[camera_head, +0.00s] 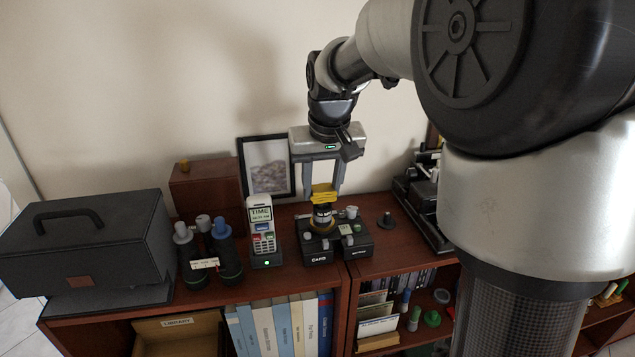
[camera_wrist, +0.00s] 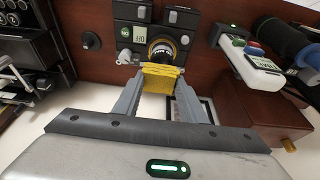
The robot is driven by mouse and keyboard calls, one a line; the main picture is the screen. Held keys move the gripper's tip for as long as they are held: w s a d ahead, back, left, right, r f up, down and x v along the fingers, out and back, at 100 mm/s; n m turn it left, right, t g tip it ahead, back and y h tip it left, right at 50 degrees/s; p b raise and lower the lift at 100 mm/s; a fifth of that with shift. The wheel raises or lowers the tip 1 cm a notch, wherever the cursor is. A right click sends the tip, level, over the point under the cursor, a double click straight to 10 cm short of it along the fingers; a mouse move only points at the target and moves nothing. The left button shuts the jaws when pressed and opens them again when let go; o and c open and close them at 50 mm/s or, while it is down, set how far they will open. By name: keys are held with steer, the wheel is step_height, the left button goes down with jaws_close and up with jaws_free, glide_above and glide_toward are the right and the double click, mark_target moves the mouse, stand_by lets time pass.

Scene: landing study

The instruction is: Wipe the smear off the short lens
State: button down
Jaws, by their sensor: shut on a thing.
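My gripper (camera_head: 323,188) is shut on a yellow folded cloth or pad (camera_head: 324,194), which also shows between the fingers in the wrist view (camera_wrist: 160,78). The pad is at the top of a short round lens (camera_head: 322,218) with a yellowish ring, which stands up from a black camera-like body (camera_head: 320,257) on the shelf top. In the wrist view the lens (camera_wrist: 164,47) shows just beyond the pad, its near side partly hidden. I cannot tell whether pad and glass touch. No smear can be made out.
A white phone (camera_head: 261,225) in a dock and dark binoculars (camera_head: 222,247) stand left of the camera body. A black case (camera_head: 85,245) is farther left. A framed picture (camera_head: 268,166) leans behind. A small dark knob (camera_head: 387,219) and a black machine (camera_head: 423,200) are to the right.

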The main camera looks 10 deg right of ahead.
steer(key=shift+r+p, duration=2.5)
steer(key=shift+r, duration=1)
steer(key=c, duration=2)
jaws_free()
steer(key=shift+c, duration=1.1)
steer(key=shift+t, duration=0.6)
step_height(320, 180, down, 7)
steer(key=b, duration=0.8)
steer(key=shift+r, duration=0.15)
